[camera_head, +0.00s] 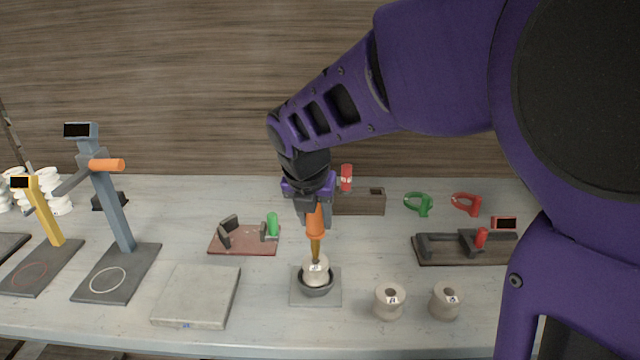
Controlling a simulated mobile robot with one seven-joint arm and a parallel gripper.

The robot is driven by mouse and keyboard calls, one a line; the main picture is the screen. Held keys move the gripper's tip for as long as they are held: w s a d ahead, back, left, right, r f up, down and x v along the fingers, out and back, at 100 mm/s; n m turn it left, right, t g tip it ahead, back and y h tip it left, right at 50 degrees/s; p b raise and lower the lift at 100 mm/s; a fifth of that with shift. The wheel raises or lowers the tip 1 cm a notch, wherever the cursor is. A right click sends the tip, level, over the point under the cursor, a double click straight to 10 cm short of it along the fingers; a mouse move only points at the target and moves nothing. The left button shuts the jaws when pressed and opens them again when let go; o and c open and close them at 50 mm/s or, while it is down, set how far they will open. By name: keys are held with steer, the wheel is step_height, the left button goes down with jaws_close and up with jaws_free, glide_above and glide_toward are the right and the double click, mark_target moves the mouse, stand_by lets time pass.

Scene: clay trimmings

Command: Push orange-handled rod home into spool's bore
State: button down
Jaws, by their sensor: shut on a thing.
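My gripper (314,212) points down and is shut on the orange handle (315,222) of the rod. The rod's brass-coloured shaft (315,249) runs down from the handle to the top of a pale spool (316,269). The shaft's lower end is hidden at the spool, so I cannot tell how deep it sits in the bore. A length of shaft shows between handle and spool. The spool carries a small white label and stands in a dark round cup (318,287) on a grey square plate (298,297).
Two more labelled spools, one (389,301) and another (445,301), stand to the right. A pale slab (197,295) lies left. A red-based fixture (232,248) and a wooden block (360,204) are behind. A dark fixture (464,255) is at right. Tall blue-grey stand (115,215) at left.

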mark_target(314, 237)
steer(key=shift+f+b, duration=0.7)
steer(key=shift+f, duration=0.75)
steer(key=shift+f+p, duration=1.6)
steer(key=shift+p, duration=0.6)
stand_by(4.3)
